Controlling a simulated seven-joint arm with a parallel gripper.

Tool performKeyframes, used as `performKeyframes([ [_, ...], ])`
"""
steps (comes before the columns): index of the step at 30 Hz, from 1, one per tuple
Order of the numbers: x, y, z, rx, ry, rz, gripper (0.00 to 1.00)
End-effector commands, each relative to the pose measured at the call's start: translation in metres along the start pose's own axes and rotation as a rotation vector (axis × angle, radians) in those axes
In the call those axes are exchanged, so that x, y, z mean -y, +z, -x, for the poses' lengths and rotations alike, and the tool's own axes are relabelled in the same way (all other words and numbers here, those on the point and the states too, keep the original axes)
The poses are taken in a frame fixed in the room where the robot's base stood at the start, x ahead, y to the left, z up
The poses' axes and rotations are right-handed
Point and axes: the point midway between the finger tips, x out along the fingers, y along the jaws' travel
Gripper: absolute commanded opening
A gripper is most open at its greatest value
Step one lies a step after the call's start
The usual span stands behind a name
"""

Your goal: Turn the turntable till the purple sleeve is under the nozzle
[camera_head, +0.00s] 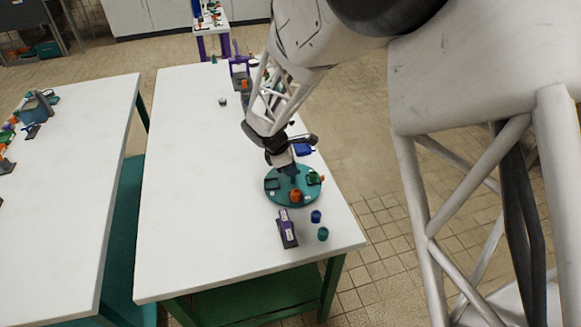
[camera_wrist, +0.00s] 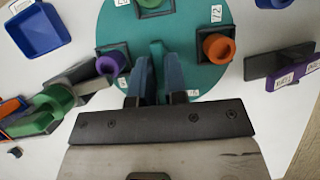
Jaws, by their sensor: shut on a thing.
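The teal round turntable (camera_head: 283,201) lies on the white table and fills the middle of the wrist view (camera_wrist: 205,78). A purple sleeve (camera_wrist: 110,62) sits in a dark holder at its left in the wrist view; my gripper hides it in the head view. An orange sleeve (camera_wrist: 217,47) is on the right, a green one (camera_wrist: 150,3) at the top. My gripper (camera_wrist: 157,62) is shut on a teal upright piece near the turntable's middle. A purple stand with a lettered label (camera_wrist: 295,78) and dark block is beside the orange sleeve. I cannot tell which part is the nozzle.
A blue tray (camera_wrist: 40,30) lies beyond the turntable. Green, orange and dark parts (camera_wrist: 45,108) crowd its left side in the wrist view. A blue cylinder (camera_head: 315,216) and a teal cylinder (camera_head: 323,234) stand near the table's right edge. The table's left side is clear.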

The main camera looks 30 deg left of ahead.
Motion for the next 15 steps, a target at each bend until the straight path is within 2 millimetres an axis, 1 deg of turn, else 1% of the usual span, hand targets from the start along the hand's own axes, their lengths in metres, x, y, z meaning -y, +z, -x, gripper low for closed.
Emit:
performKeyframes([
  [7,-0.0003,0.0002,0.0024,-0.001,0.038,0.082,0.0],
  [15,-0.0002,0.0001,0.0025,-0.001,0.056,0.124,0.0],
])
